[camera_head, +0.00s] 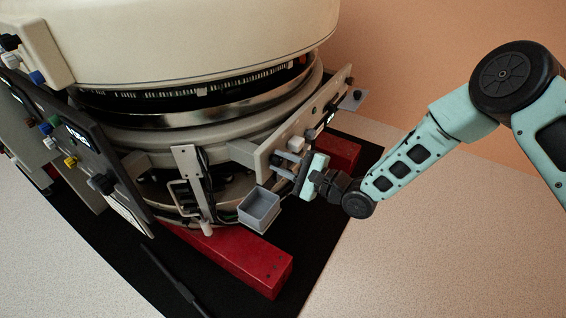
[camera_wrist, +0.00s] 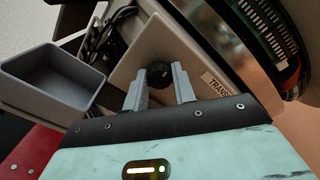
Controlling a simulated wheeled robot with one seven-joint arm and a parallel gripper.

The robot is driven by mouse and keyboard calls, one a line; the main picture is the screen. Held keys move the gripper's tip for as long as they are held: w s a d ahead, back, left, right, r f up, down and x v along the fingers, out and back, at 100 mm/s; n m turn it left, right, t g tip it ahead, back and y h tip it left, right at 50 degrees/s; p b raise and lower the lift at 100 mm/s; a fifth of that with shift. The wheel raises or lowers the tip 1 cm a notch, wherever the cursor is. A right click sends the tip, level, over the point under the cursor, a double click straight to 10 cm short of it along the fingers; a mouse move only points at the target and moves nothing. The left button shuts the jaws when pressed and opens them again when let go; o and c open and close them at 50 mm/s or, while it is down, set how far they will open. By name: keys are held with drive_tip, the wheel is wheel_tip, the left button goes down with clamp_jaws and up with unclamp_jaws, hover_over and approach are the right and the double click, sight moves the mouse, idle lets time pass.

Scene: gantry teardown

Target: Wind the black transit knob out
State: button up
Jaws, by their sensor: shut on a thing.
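The black transit knob (camera_wrist: 159,74) sits on a beige panel (camera_wrist: 150,45) in the wrist view, beside a label (camera_wrist: 217,84) of which "TRANS" can be read. My gripper (camera_wrist: 160,84) has one grey finger on each side of the knob and is shut on it. In the head view my gripper (camera_head: 283,163) reaches the beige panel (camera_head: 310,120) from the right. The knob cannot be made out there, behind my fingers.
A grey open tray (camera_head: 259,208) stands left of my gripper and looks empty; it also shows in the wrist view (camera_wrist: 50,78). Red beams (camera_head: 238,259) lie under the round machine (camera_head: 190,40). A dark panel (camera_head: 75,150) with coloured knobs is at left. A black rod (camera_head: 175,282) lies on the mat.

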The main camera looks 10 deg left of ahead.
drive_tip(key=n, duration=0.4)
drive_tip(key=shift+n, duration=0.3)
drive_tip(key=n+b, duration=0.1)
drive_tip(key=n, duration=0.8)
drive_tip(key=shift+b, duration=0.4)
drive_tip(key=n, duration=0.3)
drive_tip(key=shift+n+b, duration=0.3)
drive_tip(key=shift+b, duration=0.05)
drive_tip(key=n+b, duration=0.1)
drive_tip(key=n, duration=0.3)
drive_tip(key=shift+n, duration=0.3)
drive_tip(key=n+b, duration=0.1)
drive_tip(key=n, duration=0.3)
drive_tip(key=shift+s+f, duration=0.1)
drive_tip(key=n+b, duration=0.2)
drive_tip(key=n, duration=0.3)
drive_tip(key=shift+d+n+b, duration=0.1)
drive_tip(key=shift+n+b, duration=0.95)
drive_tip(key=shift+n, duration=0.65)
